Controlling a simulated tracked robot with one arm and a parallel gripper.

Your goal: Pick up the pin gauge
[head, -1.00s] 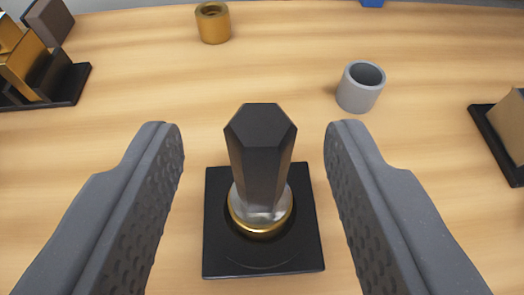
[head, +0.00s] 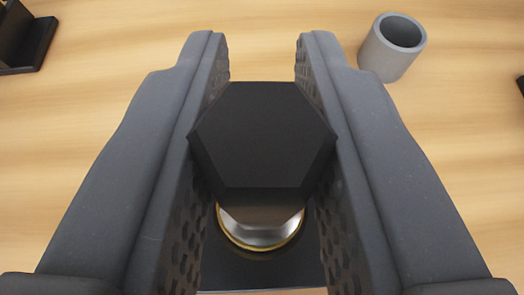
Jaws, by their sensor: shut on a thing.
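The pin gauge (head: 262,140) has a black hexagonal handle, seen from above between the fingers. Below the handle is a silver collar with a gold ring (head: 258,243). It stands upright on a square black base plate (head: 258,273) on the wooden table. My gripper (head: 262,120) is shut on the handle, with one textured finger against each side. The fingers and the handle hide much of the base and the lower part of the gauge.
A grey hollow cylinder (head: 393,47) stands on the table at the upper right, beyond the right finger. A black stand (head: 27,38) is at the upper left. A dark edge shows at the far right. The table between them is clear.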

